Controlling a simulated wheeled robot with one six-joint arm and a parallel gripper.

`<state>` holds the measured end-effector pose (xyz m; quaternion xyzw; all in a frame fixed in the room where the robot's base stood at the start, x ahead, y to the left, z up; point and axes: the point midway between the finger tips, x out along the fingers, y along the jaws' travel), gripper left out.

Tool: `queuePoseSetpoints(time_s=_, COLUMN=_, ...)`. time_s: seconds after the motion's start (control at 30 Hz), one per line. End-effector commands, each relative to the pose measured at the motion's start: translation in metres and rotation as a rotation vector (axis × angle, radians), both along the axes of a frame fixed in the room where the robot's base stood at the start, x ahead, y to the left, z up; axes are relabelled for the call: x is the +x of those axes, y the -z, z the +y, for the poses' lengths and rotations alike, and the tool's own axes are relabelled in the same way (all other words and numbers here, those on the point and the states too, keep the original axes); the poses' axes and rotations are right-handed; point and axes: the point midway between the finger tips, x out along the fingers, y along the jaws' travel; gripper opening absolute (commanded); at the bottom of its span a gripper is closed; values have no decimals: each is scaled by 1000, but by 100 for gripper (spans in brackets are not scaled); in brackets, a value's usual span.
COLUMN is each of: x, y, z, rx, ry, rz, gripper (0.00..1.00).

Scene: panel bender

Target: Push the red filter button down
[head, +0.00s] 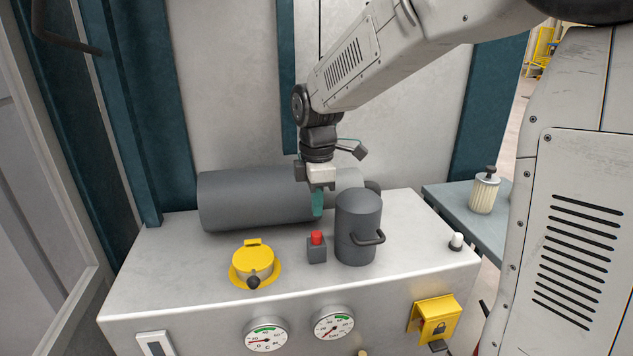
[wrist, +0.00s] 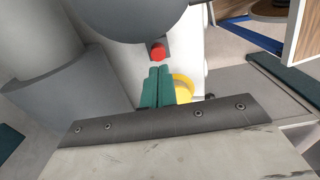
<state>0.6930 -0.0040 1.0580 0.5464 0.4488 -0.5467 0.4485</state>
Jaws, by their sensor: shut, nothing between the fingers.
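The red filter button (head: 317,238) sits on top of a small dark grey box (head: 317,253) on the white cabinet top. In the wrist view the red button (wrist: 158,53) shows just beyond the fingertips. My gripper (head: 318,212) is shut, with its teal fingers together and pointing down. In the head view it is above and behind the button, apart from it. In the wrist view the shut fingers (wrist: 159,70) are close to the button in the picture, with nothing held.
A grey canister (head: 357,225) with a handle stands just right of the button. A large grey cylinder (head: 255,200) lies behind it. A yellow-rimmed cap (head: 254,266) is at front left, a white knob (head: 456,242) at right. A side table (head: 436,195) holds a filter (head: 484,192).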

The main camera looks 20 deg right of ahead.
Motion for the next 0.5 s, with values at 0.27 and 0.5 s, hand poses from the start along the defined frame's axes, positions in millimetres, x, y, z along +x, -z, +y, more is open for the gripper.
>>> queuePoseSetpoints(time_s=0.27, x=0, y=43, z=0, rx=0, ry=0, rz=1, gripper=0)
queuePoseSetpoints(time_s=0.5, x=0, y=53, z=0, rx=0, ry=0, rz=-1, gripper=0)
